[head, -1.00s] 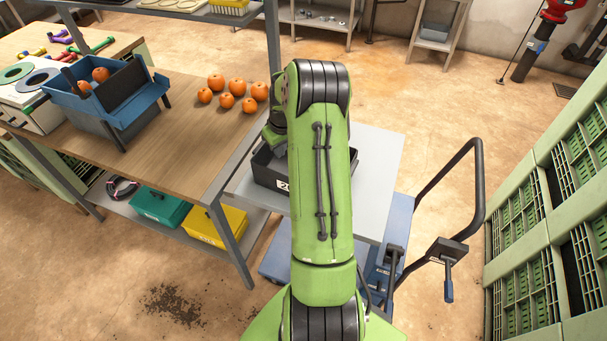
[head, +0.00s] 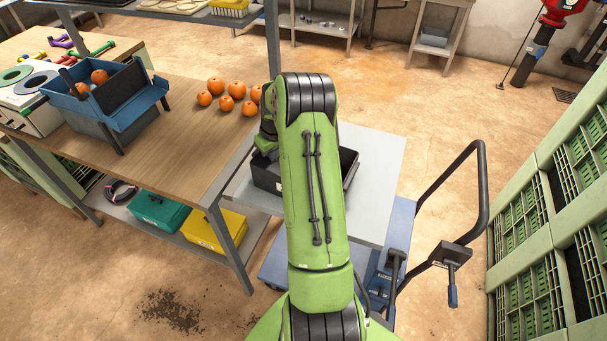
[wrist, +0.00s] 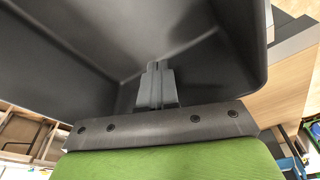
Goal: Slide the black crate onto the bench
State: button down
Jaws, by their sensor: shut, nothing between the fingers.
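The black crate (head: 349,167) sits on the grey top of the lift cart (head: 378,180), partly hidden behind my arm. The wooden-topped bench (head: 185,140) stands to the left, its edge close beside the cart top. In the head view my gripper is hidden by my arm, near the crate. In the wrist view my gripper (wrist: 155,68) is shut with nothing between its fingers. The dark walls of the crate (wrist: 75,55) fill most of that view around the fingertips. I cannot tell whether the fingers touch it.
Several oranges (head: 228,103) lie at the bench's right part, and a blue tray (head: 115,105) stands at its left. A grey post (head: 273,40) rises at the bench's far edge. The cart's handle (head: 481,190) and green crates (head: 545,220) are on the right.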

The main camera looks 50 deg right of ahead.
jog(key=shift+w+a+p, duration=0.3)
jog(key=shift+w+a, duration=0.15)
jog(key=shift+w, duration=1.1)
jog(key=shift+w+a+p, duration=0.35)
jog(key=shift+w+a, duration=0.05)
jog(key=shift+w, duration=1.15)
jog(key=shift+w+a+p, duration=0.3)
jog(key=shift+w+a, duration=0.15)
jog(key=shift+w, duration=1.1)
